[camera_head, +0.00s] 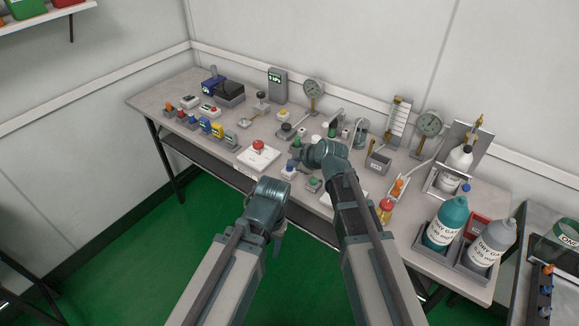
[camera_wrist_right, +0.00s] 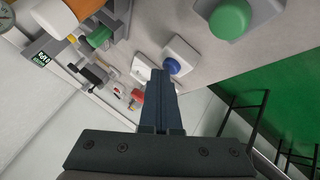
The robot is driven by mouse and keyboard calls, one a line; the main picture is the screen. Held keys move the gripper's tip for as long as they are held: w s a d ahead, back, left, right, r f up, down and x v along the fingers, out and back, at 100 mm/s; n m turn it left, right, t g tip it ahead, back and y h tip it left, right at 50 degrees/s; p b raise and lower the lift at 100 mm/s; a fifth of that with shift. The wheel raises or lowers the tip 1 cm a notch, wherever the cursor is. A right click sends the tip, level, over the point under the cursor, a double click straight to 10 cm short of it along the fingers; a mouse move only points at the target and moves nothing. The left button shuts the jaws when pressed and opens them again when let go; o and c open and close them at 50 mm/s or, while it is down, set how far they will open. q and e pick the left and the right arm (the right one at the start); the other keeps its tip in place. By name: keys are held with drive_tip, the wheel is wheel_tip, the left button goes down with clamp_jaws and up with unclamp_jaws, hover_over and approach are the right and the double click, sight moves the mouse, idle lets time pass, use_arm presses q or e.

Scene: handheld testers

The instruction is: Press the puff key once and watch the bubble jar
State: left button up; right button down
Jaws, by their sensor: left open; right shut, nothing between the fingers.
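No readable label marks the puff key. A blue push button (camera_head: 289,168) and a green push button (camera_head: 314,181) stand on small pale bases near the bench's front edge. In the right wrist view the blue button (camera_wrist_right: 172,66) is just right of my right gripper (camera_wrist_right: 160,73), whose fingers are shut and empty; contact cannot be told. The green button (camera_wrist_right: 230,17) is at the top. My right gripper (camera_head: 296,153) is over the bench. A clear jar (camera_head: 361,129), possibly the bubble jar, stands behind my right wrist. My left gripper (camera_head: 278,235) is open in front of the bench.
A red button on a white box (camera_head: 258,147) is left of my right gripper. Round gauges (camera_head: 429,124) stand along the back. Teal (camera_head: 447,222) and grey (camera_head: 491,243) bottles sit at the right end. Green floor lies in front.

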drive_tip(key=shift+r+p, duration=0.7)
drive_tip(key=shift+r, duration=0.15)
wheel_tip(320, 180, up, 5)
drive_tip(key=p, duration=0.5)
idle(0.5)
drive_tip(key=s+d+m+g+h+p, duration=0.2)
drive_tip(key=s+m, duration=0.4)
drive_tip(key=s, duration=0.7)
drive_tip(key=s+d+m+g+h+p, duration=0.3)
drive_tip(key=s+m+g+h+p, duration=0.1)
drive_tip(key=s, duration=0.9)
drive_tip(key=shift+m+g+h, duration=0.4)
drive_tip(key=shift+m+g, duration=0.5)
drive_tip(key=shift+m, duration=0.3)
